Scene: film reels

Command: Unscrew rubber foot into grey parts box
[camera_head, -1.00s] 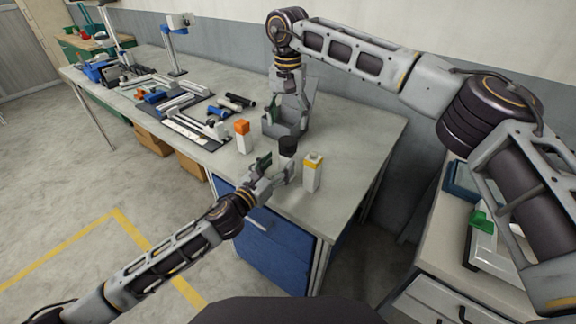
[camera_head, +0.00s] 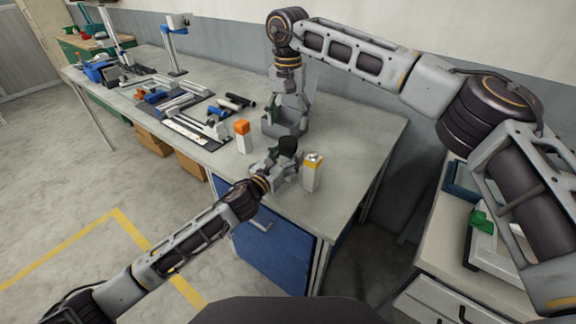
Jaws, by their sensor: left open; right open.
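A black rubber foot (camera_head: 288,145) shows near the middle of the bench. My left gripper (camera_head: 280,161) is open, low over the bench, with its fingers at the foot's near side; whether they touch it I cannot tell. The foot's lower part is hidden by the gripper. The grey parts box (camera_head: 297,126) stands just behind, open at the top. My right gripper (camera_head: 287,106) points down over the box and is open; it partly covers the box.
An orange-topped white bottle (camera_head: 243,138) stands left of the foot, and a yellow-banded white bottle (camera_head: 312,174) stands to its right, near my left gripper. Tools and parts lie on dark mats farther left. The bench (camera_head: 352,150) is clear at the right.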

